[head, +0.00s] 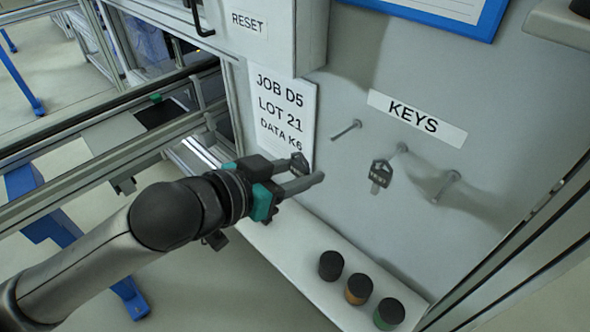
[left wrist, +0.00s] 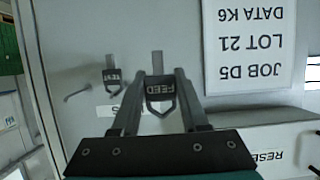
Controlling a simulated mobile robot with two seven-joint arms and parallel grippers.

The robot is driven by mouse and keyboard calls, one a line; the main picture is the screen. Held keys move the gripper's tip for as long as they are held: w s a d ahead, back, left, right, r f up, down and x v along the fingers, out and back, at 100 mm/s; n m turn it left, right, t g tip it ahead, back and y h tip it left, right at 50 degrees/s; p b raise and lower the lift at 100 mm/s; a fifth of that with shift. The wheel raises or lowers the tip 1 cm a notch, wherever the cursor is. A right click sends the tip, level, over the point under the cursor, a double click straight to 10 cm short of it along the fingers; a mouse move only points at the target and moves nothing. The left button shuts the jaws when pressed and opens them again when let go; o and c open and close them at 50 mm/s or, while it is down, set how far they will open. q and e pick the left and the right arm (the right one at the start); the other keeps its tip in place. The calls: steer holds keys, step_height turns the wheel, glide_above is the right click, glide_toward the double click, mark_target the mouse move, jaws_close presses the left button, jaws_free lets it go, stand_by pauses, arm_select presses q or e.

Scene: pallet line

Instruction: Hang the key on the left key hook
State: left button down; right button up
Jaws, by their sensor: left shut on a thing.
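My left gripper (head: 309,169) is shut on a dark key (head: 299,162), held in front of the panel, left of and below the left key hook (head: 346,131). In the left wrist view, the held key (left wrist: 160,93) reads FEED and sits between the fingers (left wrist: 160,78). The left hook is a bare metal peg, apart from the key in the head view. Another key (head: 381,174) hangs at the middle hook (head: 402,149); it also shows in the left wrist view (left wrist: 112,80). The right hook (head: 447,184) is bare. My right gripper is not in view.
A KEYS label (head: 417,118) is above the hooks. A job sheet (head: 283,108) is on the panel behind the gripper. Three dark-lidded jars (head: 331,265) stand on the shelf (head: 290,252) below. The panel around the left hook is clear.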

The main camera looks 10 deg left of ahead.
arm_select(q)
steer(key=w+d+f+b, duration=0.1)
steer(key=w+d+b, duration=0.2)
steer(key=w+d, duration=0.2)
steer(key=shift+w+d, duration=0.15)
steer(key=shift+w, duration=0.9)
stand_by(0.4)
steer(key=shift+p, duration=0.95)
stand_by(1.4)
steer(key=shift+f, duration=0.1)
jaws_free()
stand_by(0.7)
stand_by(0.7)
